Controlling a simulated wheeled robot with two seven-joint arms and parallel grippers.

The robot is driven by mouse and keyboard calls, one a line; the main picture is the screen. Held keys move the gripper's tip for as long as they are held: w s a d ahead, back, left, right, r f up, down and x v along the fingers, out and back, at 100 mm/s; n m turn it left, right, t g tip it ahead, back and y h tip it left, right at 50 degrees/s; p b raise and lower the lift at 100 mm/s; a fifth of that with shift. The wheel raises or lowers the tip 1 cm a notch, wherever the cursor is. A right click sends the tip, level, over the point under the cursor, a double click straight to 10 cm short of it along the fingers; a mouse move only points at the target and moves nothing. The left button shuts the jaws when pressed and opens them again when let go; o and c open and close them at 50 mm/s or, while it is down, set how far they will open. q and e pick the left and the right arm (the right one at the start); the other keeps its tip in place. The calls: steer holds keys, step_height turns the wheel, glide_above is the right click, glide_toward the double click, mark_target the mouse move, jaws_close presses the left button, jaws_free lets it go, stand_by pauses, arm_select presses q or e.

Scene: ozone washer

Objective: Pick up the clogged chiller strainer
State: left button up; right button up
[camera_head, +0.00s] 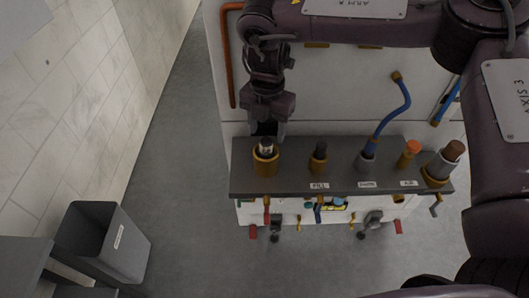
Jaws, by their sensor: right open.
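My right gripper (267,132) hangs over the left end of a dark shelf on the white machine. It is open, with its fingers pointing down at a small cylinder (265,148) with a pale and dark top. That cylinder stands upright in a brass-coloured ring. The fingers partly cover it, and I cannot tell whether they touch it. A grey cylinder with a brown top (447,158) stands tilted in another brass-coloured ring at the shelf's right end. No label marks either one as the clogged strainer, so I cannot tell which it is. My left gripper is out of view.
The dark shelf (290,179) also carries a dark fitting (318,157) by a FILL label, a blue hose (404,105) and an orange-capped fitting (410,152). Valves and handles (330,206) line the front below. A grey bin (112,246) stands at lower left; floor between is clear.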

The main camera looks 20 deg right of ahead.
mark_target(266, 140)
step_height(266, 140, down, 5)
steer(key=shift+s+a+f+p, duration=0.1)
steer(key=shift+s+p, duration=0.05)
steer(key=shift+p, duration=0.35)
steer(key=shift+c, duration=0.4)
steer(key=c, duration=0.8)
steer(key=shift+o, duration=0.2)
